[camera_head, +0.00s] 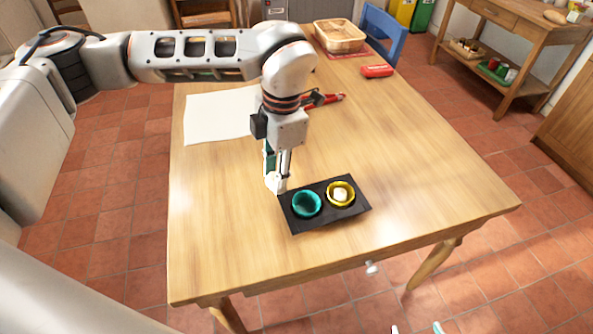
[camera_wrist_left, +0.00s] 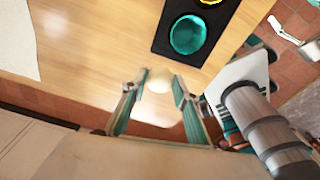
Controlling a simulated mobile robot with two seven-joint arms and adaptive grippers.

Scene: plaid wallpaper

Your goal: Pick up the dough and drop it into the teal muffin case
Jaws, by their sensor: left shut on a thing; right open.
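My left gripper (camera_head: 277,180) is shut on a pale ball of dough (camera_wrist_left: 159,80), held just left of a black tray. The dough sits between the two fingertips in the left wrist view; in the head view it is hard to tell from the white fingers. The teal muffin case (camera_head: 307,205) is in the tray's left hollow and looks empty; it also shows in the left wrist view (camera_wrist_left: 188,35). A yellow case (camera_head: 341,194) beside it holds a pale lump. My right gripper (camera_head: 416,330) is open, with only its fingertips showing at the bottom edge, off the table.
The black tray (camera_head: 328,219) lies on the wooden table (camera_head: 420,180). A white sheet (camera_head: 215,117), a red tool (camera_head: 325,100), a red case (camera_head: 377,71) and a wicker basket (camera_head: 340,37) lie farther back. The table's right and front areas are clear.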

